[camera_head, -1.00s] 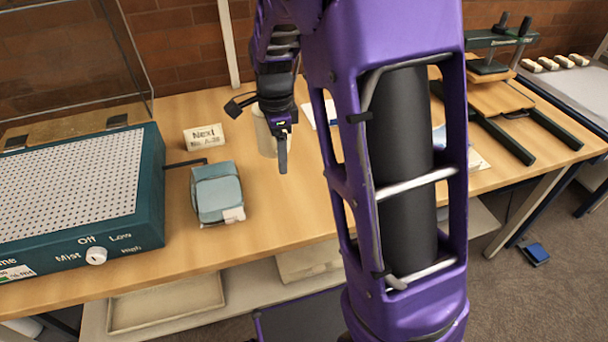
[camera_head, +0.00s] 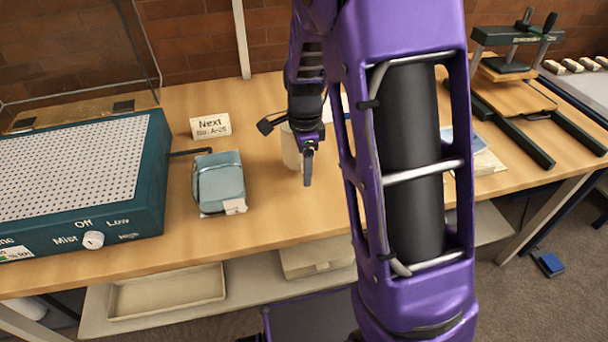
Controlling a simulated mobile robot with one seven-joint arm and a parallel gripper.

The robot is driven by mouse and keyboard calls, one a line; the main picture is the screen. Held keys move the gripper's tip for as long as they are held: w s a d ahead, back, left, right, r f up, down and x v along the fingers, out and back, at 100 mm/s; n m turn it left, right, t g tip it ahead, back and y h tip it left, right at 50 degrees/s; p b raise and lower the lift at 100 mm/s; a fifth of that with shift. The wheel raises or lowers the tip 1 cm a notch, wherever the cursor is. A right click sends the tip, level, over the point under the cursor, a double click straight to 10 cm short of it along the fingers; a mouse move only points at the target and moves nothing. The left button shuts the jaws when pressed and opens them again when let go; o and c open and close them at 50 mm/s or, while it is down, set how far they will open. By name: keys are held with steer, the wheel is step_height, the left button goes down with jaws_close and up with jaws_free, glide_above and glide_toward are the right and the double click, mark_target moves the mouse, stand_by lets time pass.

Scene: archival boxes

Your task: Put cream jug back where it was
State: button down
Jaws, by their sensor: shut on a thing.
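The cream jug (camera_head: 290,148) is a pale cream, upright vessel over the wooden bench, right of the blue-grey box. My gripper (camera_head: 308,160) is shut on it from its right side. The gripper hides part of the jug, and its handle and spout cannot be made out. I cannot tell whether the jug's base touches the bench.
A blue-grey box (camera_head: 220,182) and a white "Next" sign (camera_head: 210,125) stand left of the jug. A teal perforated unit (camera_head: 80,180) fills the bench's left. A press (camera_head: 515,90) stands at the right. Bare wood (camera_head: 275,215) lies in front of the jug.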

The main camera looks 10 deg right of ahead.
steer(key=shift+f, duration=1.3)
steer(key=shift+f+b, duration=0.1)
steer(key=shift+b, duration=0.2)
steer(key=shift+c, duration=0.2)
jaws_free()
step_height(320, 180, up, 12)
steer(key=p, duration=0.2)
steer(key=shift+s+p, duration=0.1)
steer(key=shift+p, duration=0.25)
